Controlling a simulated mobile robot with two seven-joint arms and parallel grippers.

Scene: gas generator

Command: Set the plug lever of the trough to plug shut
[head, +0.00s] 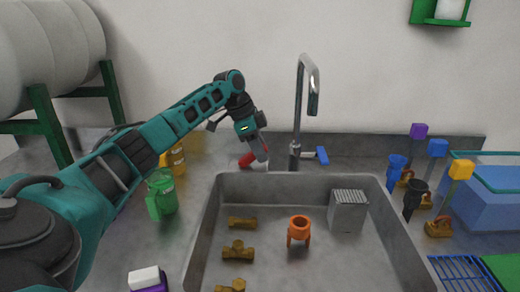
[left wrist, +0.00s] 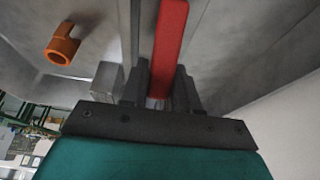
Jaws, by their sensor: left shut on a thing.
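The grey trough (head: 213,215) fills the middle of the head view. A red lever (head: 247,159) shows at its back left rim, left of the tap. I take it to be the plug lever. My left gripper (head: 262,153) reaches down to it from above and hides part of it. In the left wrist view the red bar of the lever (left wrist: 171,40) runs between the two dark fingers of my left gripper (left wrist: 160,88), which is shut on its near end. The plug itself cannot be made out. My right gripper is not in view.
A metal tap (head: 298,110) with a blue handle (head: 322,155) stands right of my left gripper. An orange ring-shaped part (head: 299,229), a grey finned block (head: 348,211) and several brass fittings (head: 238,252) lie in the trough. A green jug-like thing (head: 162,195) stands at left.

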